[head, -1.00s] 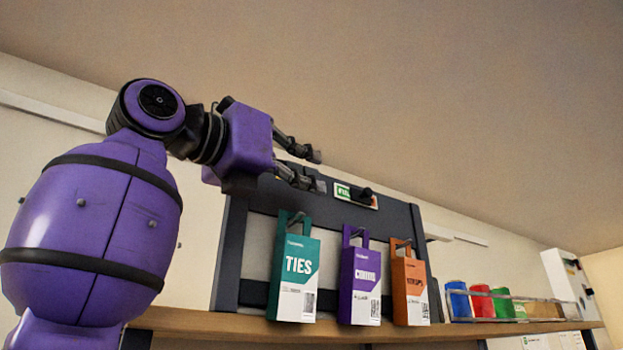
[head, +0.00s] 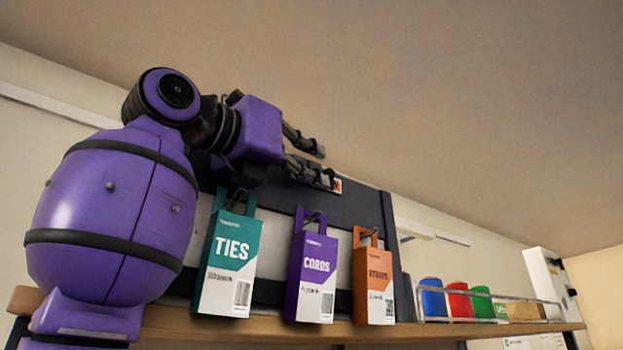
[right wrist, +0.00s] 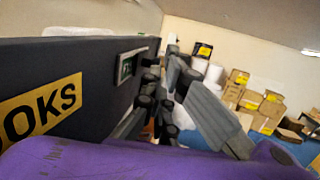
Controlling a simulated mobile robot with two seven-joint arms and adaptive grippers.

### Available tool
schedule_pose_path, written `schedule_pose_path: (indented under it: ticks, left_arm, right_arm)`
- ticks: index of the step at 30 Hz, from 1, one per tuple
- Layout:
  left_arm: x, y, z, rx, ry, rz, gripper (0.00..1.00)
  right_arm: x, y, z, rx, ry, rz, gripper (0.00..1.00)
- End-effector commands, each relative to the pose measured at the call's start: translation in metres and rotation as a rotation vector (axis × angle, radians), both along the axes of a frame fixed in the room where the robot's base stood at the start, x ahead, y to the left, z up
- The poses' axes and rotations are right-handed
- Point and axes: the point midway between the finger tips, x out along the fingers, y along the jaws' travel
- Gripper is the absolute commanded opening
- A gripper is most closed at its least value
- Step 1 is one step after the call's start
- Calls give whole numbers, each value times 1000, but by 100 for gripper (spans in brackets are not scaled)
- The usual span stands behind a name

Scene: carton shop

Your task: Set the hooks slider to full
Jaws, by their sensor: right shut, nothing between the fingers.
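The hooks slider (head: 337,185) is on the dark top rail of the hook board. In the head view only its orange-red end shows; my right gripper (head: 323,166) hides the rest, including the knob. In the right wrist view the slider plate (right wrist: 127,66), with a green part, sits on the dark rail beside my fingers (right wrist: 164,80). The right gripper is shut and empty, close to the slider; I cannot tell whether it touches the knob. A yellow label (right wrist: 40,108) reading "OOKS" is on the same rail. My left gripper is not in view.
Teal TIES (head: 230,262), purple CORDS (head: 312,275) and orange (head: 373,285) cartons hang below the rail. A wooden shelf (head: 420,331) runs beneath. Blue, red and green items (head: 458,303) stand in a clear rack at right. Several boxes (right wrist: 255,98) are stacked in the background.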

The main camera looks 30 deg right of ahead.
Motion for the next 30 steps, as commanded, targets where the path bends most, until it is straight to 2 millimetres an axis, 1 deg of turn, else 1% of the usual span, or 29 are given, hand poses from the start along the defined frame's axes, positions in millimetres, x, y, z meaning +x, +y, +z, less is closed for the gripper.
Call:
schedule_pose_path:
  ticks: [15,17,21,23,30]
  left_arm:
    - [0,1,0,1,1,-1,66]
    - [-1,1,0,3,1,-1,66]
    - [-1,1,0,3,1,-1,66]
    - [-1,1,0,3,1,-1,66]
    - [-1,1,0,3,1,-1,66]
  right_arm:
    - [0,-1,1,0,0,5,0]
    - [1,-5,1,1,0,5,0]
    - [2,-23,1,3,-2,5,0]
    - [3,-28,1,2,-1,5,0]
    - [3,-29,1,1,0,4,0]
